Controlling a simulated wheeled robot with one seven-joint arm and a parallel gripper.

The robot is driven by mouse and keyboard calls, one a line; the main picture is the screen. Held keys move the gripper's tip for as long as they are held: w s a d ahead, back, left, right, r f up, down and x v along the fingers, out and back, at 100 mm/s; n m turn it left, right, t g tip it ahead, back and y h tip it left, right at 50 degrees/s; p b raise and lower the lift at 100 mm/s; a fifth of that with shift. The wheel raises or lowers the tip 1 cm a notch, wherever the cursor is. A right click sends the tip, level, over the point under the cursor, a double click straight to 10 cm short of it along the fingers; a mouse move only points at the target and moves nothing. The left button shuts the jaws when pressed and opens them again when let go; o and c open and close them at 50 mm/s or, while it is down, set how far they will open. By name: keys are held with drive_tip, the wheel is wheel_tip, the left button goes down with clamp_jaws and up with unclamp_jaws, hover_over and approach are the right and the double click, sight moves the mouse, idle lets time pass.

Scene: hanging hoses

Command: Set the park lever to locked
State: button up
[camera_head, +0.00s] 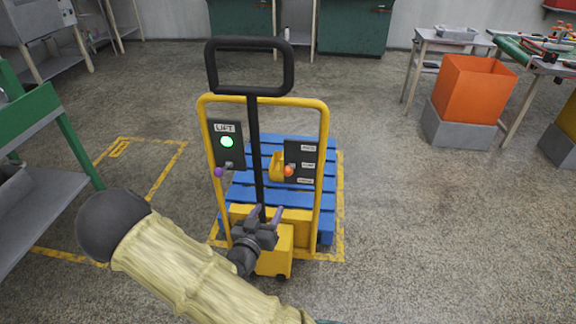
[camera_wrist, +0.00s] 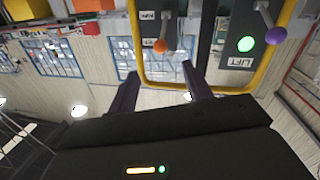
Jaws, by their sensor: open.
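A yellow-framed pallet truck (camera_head: 323,130) with a black handle stands ahead of me. Its right dark panel (camera_head: 301,152) carries a lever with an orange knob (camera_head: 289,171) and several small white labels too small to read; this looks like the park lever. The knob sits near the middle and lower labels. In the wrist view, which is upside down, the orange knob (camera_wrist: 160,46) shows just beyond and between the fingertips. My gripper (camera_head: 267,210) is open and empty, in front of the truck below the panels, apart from the knob.
The left panel marked LIFT (camera_head: 225,128) has a lit green light (camera_head: 227,142) and a lever with a purple knob (camera_head: 218,172). A blue pallet (camera_head: 328,200) lies behind the frame. An orange bin (camera_head: 470,92) stands at right, a green-edged bench (camera_head: 75,140) at left.

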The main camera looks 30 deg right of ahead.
sight(286, 175)
drive_tip(key=shift+r, duration=0.4)
drive_tip(key=x, duration=0.5)
drive_tip(key=b+x, duration=0.1)
drive_tip(key=x, duration=0.5)
drive_tip(key=b+x, duration=0.1)
drive_tip(key=x, duration=0.5)
drive_tip(key=shift+w+d+r, duration=0.1)
drive_tip(key=shift+d+r, duration=0.05)
drive_tip(key=shift+r, duration=0.15)
clamp_jaws()
drive_tip(key=shift+f, duration=0.15)
